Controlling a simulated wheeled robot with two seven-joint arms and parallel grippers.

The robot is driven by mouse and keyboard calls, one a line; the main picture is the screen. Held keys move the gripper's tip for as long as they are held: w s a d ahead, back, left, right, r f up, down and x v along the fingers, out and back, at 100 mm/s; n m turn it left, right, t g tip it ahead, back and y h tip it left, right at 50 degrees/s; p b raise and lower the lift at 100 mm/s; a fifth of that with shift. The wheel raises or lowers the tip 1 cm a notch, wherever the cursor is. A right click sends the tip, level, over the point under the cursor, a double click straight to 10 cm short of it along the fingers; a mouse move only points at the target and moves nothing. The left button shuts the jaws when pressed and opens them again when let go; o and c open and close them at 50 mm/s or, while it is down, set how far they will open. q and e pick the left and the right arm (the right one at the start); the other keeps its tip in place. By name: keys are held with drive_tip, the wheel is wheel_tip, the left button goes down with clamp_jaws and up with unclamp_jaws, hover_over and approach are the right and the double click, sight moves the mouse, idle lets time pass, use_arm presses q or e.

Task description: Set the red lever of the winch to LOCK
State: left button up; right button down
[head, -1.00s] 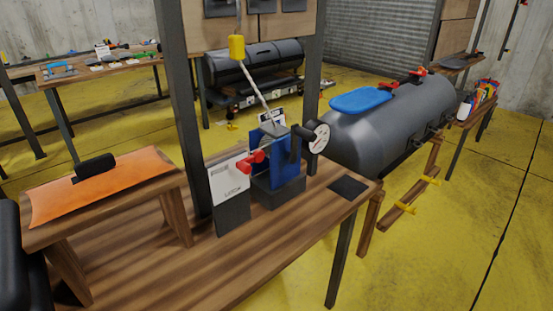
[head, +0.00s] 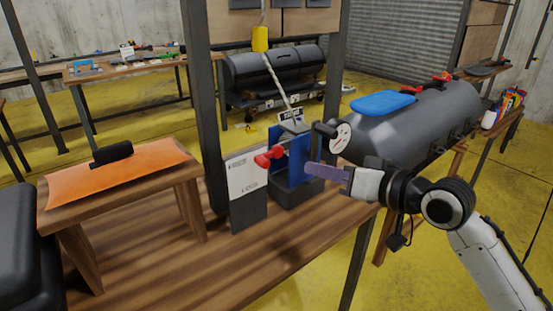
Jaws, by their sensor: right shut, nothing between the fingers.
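The winch (head: 299,165) is a blue and dark grey device on the wooden bench. Its red lever (head: 269,157) sticks out at the left side, in front of the upper part of a white label plate (head: 245,174) that reads LOCK near its bottom. The small upper text is too small to read. My right gripper (head: 310,169) comes in from the right, its purple-grey fingers shut and empty, pointing left. Its tips are in front of the blue part of the winch, to the right of the red lever and apart from it. My left gripper is not in view.
A round dial gauge (head: 341,137) and a black handle (head: 325,130) stand at the winch's right. A rope with a yellow block (head: 260,39) runs down to the winch. An orange sheet (head: 120,176) lies on a wooden stand at left. The bench front (head: 250,255) is clear.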

wheel_tip(320, 180, up, 6)
drive_tip(key=y, duration=0.1)
drive_tip(key=shift+a+n, duration=0.25)
drive_tip(key=shift+n, duration=0.05)
hover_over(270, 158)
drive_tip(key=f+v, duration=0.1)
drive_tip(key=v, duration=0.4)
drive_tip(key=f, duration=0.2)
drive_tip(key=shift+s+a+f+p, duration=0.2)
drive_tip(key=shift+a+f, duration=0.15)
drive_tip(key=shift+f, duration=0.3)
drive_tip(key=shift+s+a+f+p, duration=0.15)
drive_tip(key=shift+a+f, duration=0.15)
drive_tip(key=shift+f, duration=0.35)
drive_tip(key=shift+s+a+f+p, duration=0.1)
drive_tip(key=shift+a+f+p, duration=0.1)
drive_tip(key=shift+a+f, duration=0.3)
drive_tip(key=shift+d, duration=0.2)
